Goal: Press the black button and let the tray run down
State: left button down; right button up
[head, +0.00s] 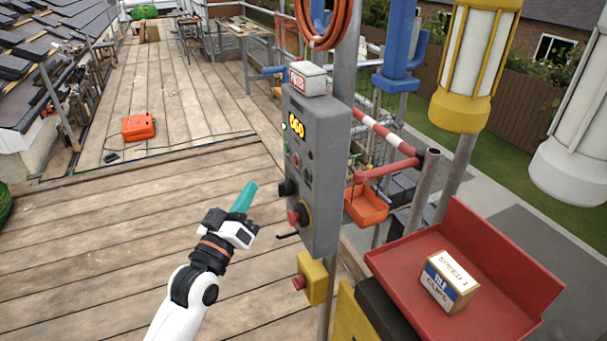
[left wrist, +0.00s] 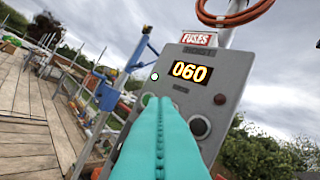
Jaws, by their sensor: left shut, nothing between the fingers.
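The grey control box (head: 318,175) stands on a post and shows 060 on its display (left wrist: 190,71). A black button (head: 287,188) sticks out low on its panel, above a red button on a yellow ring (head: 299,215). A dark round button (left wrist: 220,99) also shows in the left wrist view; I cannot tell which button it matches. My left gripper (head: 246,196) has its teal fingers shut and empty, left of the panel and apart from it in the head view. In the left wrist view the fingers hide part of the panel. A red tray (head: 410,258) is at right.
A small box of tile clips (head: 449,281) sits in the red tray. A fuse box (head: 308,79) tops the control box. A yellow box with a red button (head: 312,278) hangs below. An orange case (head: 138,127) lies on the plank deck, which is mostly clear.

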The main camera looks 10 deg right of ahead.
aim_at(306, 174)
pick_arm(q)
jog(key=shift+d, duration=0.1)
jog(key=w+d+b, duration=0.1)
jog(key=w+d, duration=0.1)
jog(key=d, duration=0.6)
jog(key=shift+w, duration=0.4)
jog(key=shift+d, duration=0.15)
dwell(1.7)
jog(key=shift+w+d, duration=0.1)
jog(key=shift+d, duration=0.25)
